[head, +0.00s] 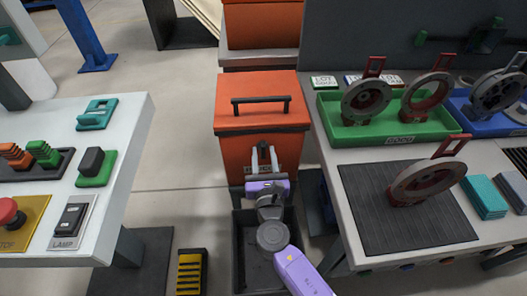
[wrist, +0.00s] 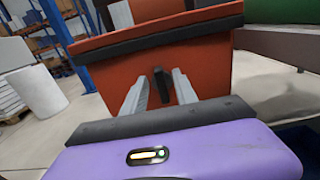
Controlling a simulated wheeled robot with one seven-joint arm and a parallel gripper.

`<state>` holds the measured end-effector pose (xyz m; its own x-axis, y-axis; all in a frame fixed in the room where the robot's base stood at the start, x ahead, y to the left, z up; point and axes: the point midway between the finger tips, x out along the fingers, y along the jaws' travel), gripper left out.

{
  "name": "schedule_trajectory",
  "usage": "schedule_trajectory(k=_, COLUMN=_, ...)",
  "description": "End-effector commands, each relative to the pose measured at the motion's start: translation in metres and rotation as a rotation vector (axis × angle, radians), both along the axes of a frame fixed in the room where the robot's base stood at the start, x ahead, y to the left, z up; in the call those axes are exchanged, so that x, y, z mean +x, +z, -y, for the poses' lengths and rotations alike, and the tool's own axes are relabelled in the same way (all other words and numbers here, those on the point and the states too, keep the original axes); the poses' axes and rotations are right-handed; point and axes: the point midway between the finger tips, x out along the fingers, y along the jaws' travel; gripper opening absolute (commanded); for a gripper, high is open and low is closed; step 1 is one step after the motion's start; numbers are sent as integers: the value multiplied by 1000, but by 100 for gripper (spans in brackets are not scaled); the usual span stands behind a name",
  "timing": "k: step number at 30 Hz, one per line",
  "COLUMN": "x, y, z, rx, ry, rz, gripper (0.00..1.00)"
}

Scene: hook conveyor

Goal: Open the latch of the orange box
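The orange box (head: 240,147) stands between two work tables in the head view, its lid down, with a dark handle (head: 261,104) on top. Its front face fills the middle of the wrist view (wrist: 110,74). A small dark latch (wrist: 161,84) shows on that face in the wrist view. My gripper (head: 264,153) is in front of the box's front face. In the wrist view its two pale fingers are apart, one on each side of the latch, with gaps visible. I cannot tell whether the fingertips touch the face.
A dark open bin (head: 240,250) stands below my arm. The white table (head: 130,150) on the left holds buttons and switches. The right table (head: 340,185) holds a green tray (head: 438,128) with ring-shaped parts. Another orange box (head: 262,28) stands behind.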

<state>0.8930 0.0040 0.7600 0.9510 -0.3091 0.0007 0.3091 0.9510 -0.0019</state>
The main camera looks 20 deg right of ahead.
Motion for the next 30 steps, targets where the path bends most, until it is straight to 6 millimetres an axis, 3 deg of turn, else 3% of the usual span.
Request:
schedule_trajectory(k=5, x=12, y=0, z=4, rx=1, ry=-1, rz=-1, gripper=35)
schedule_trajectory(k=13, x=13, y=0, z=5, rx=2, ry=0, rz=0, gripper=35)
schedule_trajectory(k=19, x=13, y=0, z=4, rx=2, ry=0, rz=0, gripper=0)
schedule_trajectory(k=30, x=13, y=-1, z=5, rx=22, ry=0, rz=6, gripper=0)
